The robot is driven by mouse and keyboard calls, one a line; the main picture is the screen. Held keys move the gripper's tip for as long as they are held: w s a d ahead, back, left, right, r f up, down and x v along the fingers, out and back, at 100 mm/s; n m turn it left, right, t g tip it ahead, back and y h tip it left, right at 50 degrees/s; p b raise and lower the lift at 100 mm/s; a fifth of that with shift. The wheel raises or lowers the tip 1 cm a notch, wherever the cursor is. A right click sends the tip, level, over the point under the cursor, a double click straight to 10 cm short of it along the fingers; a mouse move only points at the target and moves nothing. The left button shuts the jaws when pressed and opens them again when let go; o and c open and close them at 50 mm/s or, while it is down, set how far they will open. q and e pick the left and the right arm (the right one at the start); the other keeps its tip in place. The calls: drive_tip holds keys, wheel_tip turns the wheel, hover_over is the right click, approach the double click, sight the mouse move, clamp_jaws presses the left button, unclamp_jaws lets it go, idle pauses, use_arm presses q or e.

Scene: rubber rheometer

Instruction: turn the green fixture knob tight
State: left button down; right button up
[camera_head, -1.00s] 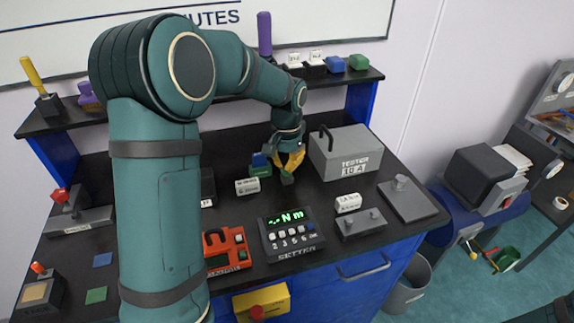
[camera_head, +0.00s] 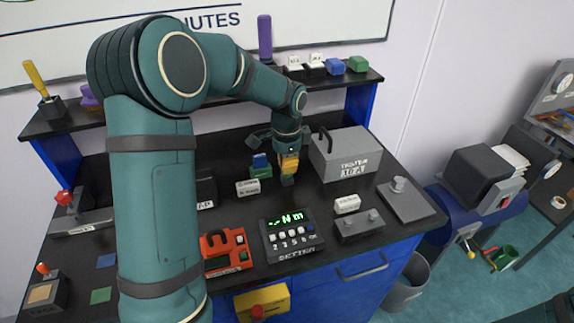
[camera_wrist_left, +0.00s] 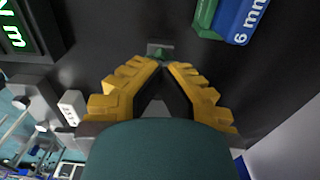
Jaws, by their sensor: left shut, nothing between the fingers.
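The green fixture knob (camera_wrist_left: 160,53) shows in the left wrist view as a small green piece on a grey block, just beyond my fingertips. My left gripper (camera_wrist_left: 161,66) has yellow ridged fingers, their tips together with nothing between them. Whether the tips touch the knob I cannot tell. In the head view my left gripper (camera_head: 289,172) points down over the bench, right of a green block (camera_head: 261,172) with a blue piece on it. The knob is hidden there behind the fingers; part of the dark grey fixture (camera_head: 288,181) shows below them. My right gripper is not in view.
The grey tester box (camera_head: 345,157) stands close right of the gripper. The black setter (camera_head: 290,240) with a lit green display is in front. A small white label block (camera_head: 248,188) stands to the left. A blue block (camera_wrist_left: 240,18) marked 6 mm is near the fingers.

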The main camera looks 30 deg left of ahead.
use_arm(q)
drive_tip(key=shift+m, duration=0.7)
drive_tip(key=shift+m+p, duration=0.6)
drive_tip(key=shift+m, duration=1.6)
drive_tip(key=c, duration=0.7)
unclamp_jaws()
drive_tip(key=shift+c, duration=0.2)
